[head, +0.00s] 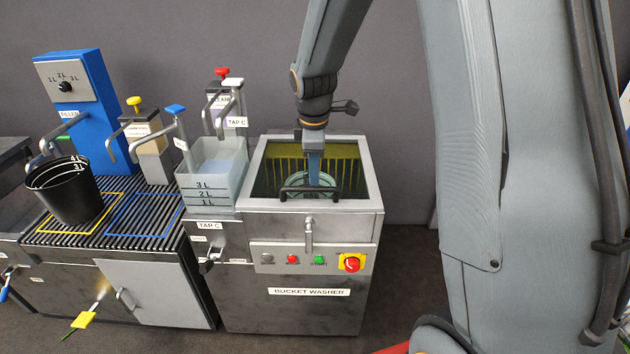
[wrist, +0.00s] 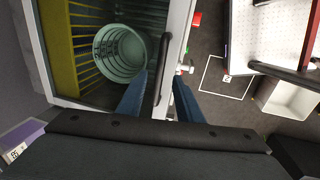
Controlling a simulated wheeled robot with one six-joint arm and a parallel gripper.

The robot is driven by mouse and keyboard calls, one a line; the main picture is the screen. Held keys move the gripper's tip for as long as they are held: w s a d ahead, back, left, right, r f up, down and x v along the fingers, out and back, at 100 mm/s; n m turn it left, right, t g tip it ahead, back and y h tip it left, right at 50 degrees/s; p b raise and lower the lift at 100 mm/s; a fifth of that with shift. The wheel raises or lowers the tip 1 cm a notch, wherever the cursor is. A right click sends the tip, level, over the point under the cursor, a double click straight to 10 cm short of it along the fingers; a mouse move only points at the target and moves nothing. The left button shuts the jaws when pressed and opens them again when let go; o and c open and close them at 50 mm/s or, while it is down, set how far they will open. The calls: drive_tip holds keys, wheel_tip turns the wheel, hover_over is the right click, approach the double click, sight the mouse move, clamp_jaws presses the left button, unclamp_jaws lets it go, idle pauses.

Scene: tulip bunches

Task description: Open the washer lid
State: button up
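The bucket washer (head: 308,300) stands right of centre in the head view. Its top lid has a pale grey frame (head: 372,180) and lies level, apparently shut. A black bar handle (head: 309,193) runs along the lid's front edge; it also shows in the wrist view (wrist: 162,68). My gripper (head: 314,178) points down at the handle. In the wrist view its blue fingers (wrist: 161,78) are apart, with the handle between them. I cannot tell whether they touch it. A pale green bucket (wrist: 119,53) and a yellow rack (wrist: 58,45) show inside the washer.
The washer's front has several buttons, including a red stop button (head: 352,263). To the left stand a clear measuring tank (head: 212,172), taps, a black bucket (head: 62,190) on a grate, and a blue filler (head: 85,105). My arm fills the right side.

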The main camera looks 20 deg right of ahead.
sight(315, 189)
drive_tip(key=shift+w+d+f+p, duration=0.1)
drive_tip(key=shift+w+f+p, duration=0.15)
drive_tip(key=shift+f, duration=1.15)
drive_tip(key=shift+w+d+f+p, duration=0.15)
drive_tip(key=shift+w+f, duration=0.1)
drive_tip(key=shift+f, duration=1.15)
clamp_jaws()
